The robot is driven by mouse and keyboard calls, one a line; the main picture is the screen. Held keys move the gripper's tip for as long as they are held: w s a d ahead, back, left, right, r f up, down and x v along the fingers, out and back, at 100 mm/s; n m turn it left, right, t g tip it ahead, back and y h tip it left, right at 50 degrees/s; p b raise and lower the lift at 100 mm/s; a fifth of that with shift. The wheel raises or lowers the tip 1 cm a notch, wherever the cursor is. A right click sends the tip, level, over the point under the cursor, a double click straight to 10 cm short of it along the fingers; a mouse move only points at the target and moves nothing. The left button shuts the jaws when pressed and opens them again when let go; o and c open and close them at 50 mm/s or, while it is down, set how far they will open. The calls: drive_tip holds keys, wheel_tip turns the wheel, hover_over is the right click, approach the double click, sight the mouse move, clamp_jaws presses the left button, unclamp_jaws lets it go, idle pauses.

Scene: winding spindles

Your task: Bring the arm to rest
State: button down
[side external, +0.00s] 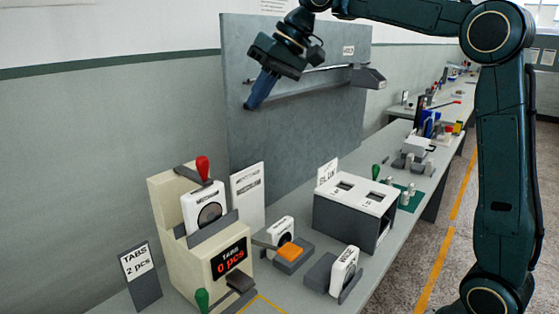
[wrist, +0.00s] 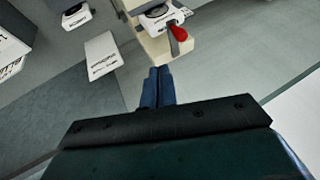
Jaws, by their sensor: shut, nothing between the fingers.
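My gripper (side external: 253,103) is raised high above the bench, in front of the grey upright panel, with its blue fingers pointing down and to the left. In the wrist view the fingers (wrist: 160,75) are together with nothing between them. My arm reaches in from the right in the side view. The gripper is apart from everything on the bench.
A beige tab machine (side external: 168,215) with a red-knobbed lever and a "0 pcs" display stands below. The grey panel (side external: 300,130) stands behind my gripper.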

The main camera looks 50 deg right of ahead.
drive_tip(key=shift+s+d+r, duration=0.1)
drive_tip(key=shift+r, duration=0.1)
drive_tip(key=shift+s, duration=0.1)
drive_tip(key=s+a+f+t+h, duration=0.15)
drive_tip(key=s+f, duration=0.25)
drive_tip(key=s, duration=1)
drive_tip(key=s+d+f+h, duration=0.2)
drive_tip(key=s+d+f, duration=0.2)
drive_tip(key=s+f, duration=0.7)
drive_tip(key=shift+s+d+f+n, duration=0.25)
drive_tip(key=shift+s+n, duration=0.15)
drive_tip(key=shift+s, duration=0.75)
drive_tip(key=shift+g+h, duration=0.25)
